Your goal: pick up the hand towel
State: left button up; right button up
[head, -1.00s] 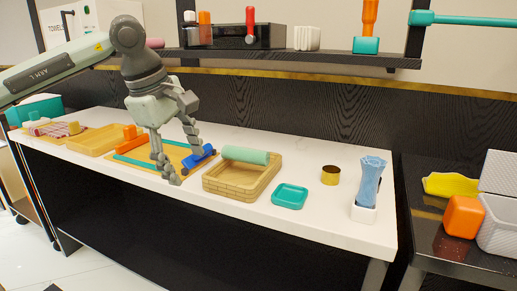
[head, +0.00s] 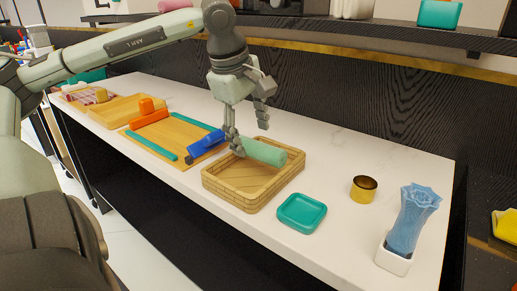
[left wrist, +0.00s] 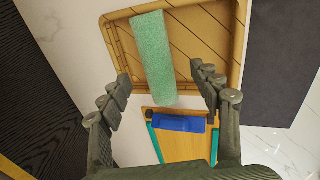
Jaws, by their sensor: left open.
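The hand towel, a pale green fuzzy roll (head: 264,152), lies across the back of a wooden tray (head: 225,191) on the white counter. In the left wrist view the towel (left wrist: 152,50) runs from the top edge down past the tray's near rim, between my spread fingers. My left gripper (head: 247,135) is open at the towel's left end, and one finger stands in front of that end. In the left wrist view the fingers of the left gripper (left wrist: 163,78) show gaps on both sides of the towel. My right gripper is not in view.
Left of the tray, a blue item (head: 206,144), teal strips and an orange item lie on a wooden board (head: 172,136). To the right are a teal dish (head: 302,213), a gold cup (head: 364,189) and a blue cloth bundle (head: 412,222) in a white holder. A dark shelf overhangs behind.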

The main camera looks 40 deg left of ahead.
aim_at(255, 143)
pick_arm(q)
jog(key=shift+x, duration=1.9)
jog(key=shift+d, duration=0.15)
jog(key=c, duration=1.4)
jog(key=shift+o, duration=0.2)
jog(key=shift+w+r, duration=0.1)
